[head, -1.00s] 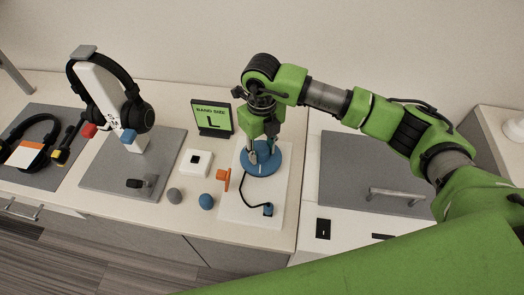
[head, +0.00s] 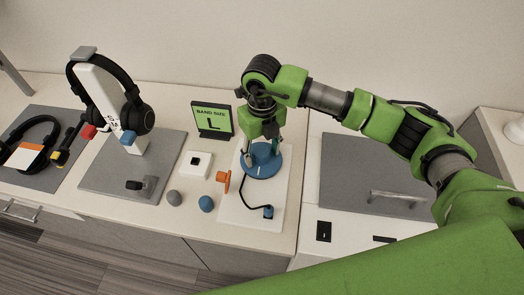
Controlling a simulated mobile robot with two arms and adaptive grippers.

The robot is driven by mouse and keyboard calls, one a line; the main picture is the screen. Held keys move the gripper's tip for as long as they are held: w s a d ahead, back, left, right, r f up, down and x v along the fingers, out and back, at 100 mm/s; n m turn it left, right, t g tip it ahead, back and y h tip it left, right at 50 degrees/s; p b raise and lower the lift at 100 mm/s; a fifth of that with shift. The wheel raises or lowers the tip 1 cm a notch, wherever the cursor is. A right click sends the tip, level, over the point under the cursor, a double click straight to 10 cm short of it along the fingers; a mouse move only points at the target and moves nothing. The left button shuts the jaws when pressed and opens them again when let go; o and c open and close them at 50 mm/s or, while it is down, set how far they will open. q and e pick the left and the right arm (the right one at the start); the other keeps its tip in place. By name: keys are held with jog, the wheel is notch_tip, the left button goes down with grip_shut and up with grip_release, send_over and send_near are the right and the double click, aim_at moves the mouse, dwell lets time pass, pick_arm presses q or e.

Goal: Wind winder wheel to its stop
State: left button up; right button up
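The winder wheel (head: 260,169) is a blue disc on a white base plate (head: 275,207) on the counter, right of the middle. A black cord runs from beside it to a small blue plug (head: 268,212) on the plate. My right gripper (head: 262,152) points down over the wheel, its fingers reaching the wheel's top. The fingers and the wheel's handle overlap, so I cannot tell whether they are closed on anything. An orange piece (head: 223,180) stands at the plate's left edge. My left gripper is not in view.
A sign reading "BAND SIZE L" (head: 213,120) stands behind the wheel. A white box (head: 197,165), a grey ball (head: 174,197) and a blue ball (head: 206,203) lie to the left. Headphones (head: 138,110) hang on a stand farther left. A grey lid (head: 372,170) with a handle is right.

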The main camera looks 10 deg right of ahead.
aim_at(262, 151)
notch_tip(262, 151, up, 12)
dwell(0.6)
dwell(0.4)
